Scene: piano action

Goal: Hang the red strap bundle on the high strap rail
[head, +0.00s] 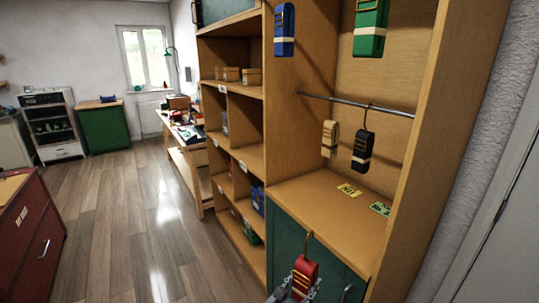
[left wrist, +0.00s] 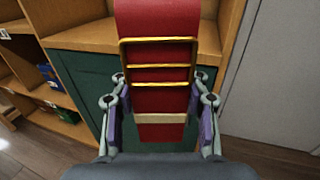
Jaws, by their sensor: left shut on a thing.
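The red strap bundle (head: 304,272) has a brass hook on top and a pale band. It is at the bottom of the head view, in front of the green cupboard doors. My left gripper (head: 293,285) is shut on it. In the left wrist view the red bundle (left wrist: 158,100) shows gold bars and stands upright between the fingers (left wrist: 160,118); its top is cut off. The high rail is not visible; a blue bundle (head: 284,30) and a green bundle (head: 370,28) hang at the top of the bay. My right gripper is not in view.
A lower rail (head: 385,108) carries a cream bundle (head: 329,138) and a black bundle (head: 363,150). Below is a wooden shelf (head: 320,199) with yellow and green labels. Wooden side panels bound the bay. Open floor (head: 130,225) lies to the left.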

